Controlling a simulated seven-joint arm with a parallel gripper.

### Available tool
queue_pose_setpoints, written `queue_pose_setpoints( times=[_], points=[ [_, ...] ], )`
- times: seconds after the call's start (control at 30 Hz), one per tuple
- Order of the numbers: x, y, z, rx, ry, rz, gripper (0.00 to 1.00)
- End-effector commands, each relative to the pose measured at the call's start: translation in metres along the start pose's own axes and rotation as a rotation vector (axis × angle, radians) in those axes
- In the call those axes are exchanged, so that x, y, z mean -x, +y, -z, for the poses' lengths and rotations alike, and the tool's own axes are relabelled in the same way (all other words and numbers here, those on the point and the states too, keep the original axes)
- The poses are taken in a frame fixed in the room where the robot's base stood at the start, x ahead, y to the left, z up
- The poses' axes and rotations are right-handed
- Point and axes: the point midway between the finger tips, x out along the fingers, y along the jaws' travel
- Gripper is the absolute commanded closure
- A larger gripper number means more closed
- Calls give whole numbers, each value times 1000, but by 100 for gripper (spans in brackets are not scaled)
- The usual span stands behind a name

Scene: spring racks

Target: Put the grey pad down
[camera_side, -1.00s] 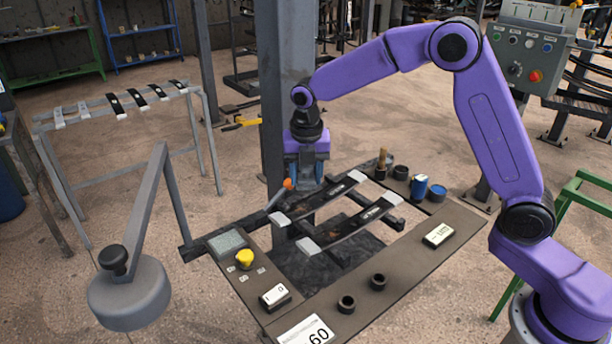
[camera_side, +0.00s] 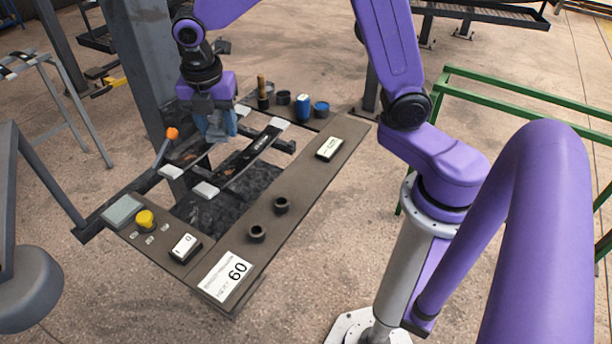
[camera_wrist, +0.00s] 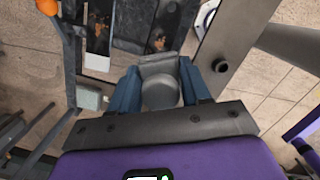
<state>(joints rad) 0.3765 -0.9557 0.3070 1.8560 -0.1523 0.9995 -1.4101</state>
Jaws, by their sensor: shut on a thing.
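My gripper (camera_side: 216,132) points down over the far left part of the bench frame in the side view. In the wrist view its blue fingers (camera_wrist: 160,95) are shut on the grey pad (camera_wrist: 160,90), which shows a rounded face between them. In the side view I cannot make out the pad apart from the fingers. Whether it touches anything below is unclear. Two dark leaf springs with pale ends lie across the frame: the nearer spring (camera_side: 256,153) is in plain view, and the farther spring (camera_side: 188,161) is partly hidden by my gripper.
An orange-knobbed lever (camera_side: 172,133) stands close left of my gripper. The bench (camera_side: 310,185) carries a yellow button (camera_side: 145,219), two black cups (camera_side: 257,233), a 60 label (camera_side: 226,275) and a blue can (camera_side: 303,107). A grey post (camera_side: 140,70) rises behind.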

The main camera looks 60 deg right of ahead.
Motion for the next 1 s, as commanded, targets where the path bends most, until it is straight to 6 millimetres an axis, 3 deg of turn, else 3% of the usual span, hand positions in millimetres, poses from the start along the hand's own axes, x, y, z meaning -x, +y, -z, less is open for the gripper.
queue_pose_setpoints(
  times=[0.5, 0.8, 1.0],
  points=[
    [16, -148, 35, -632, -2, 92, 86],
    [11, -242, 39, -1021, 0, 151, 86],
    [4, -284, 37, -1202, 1, 180, 86]
  ],
)
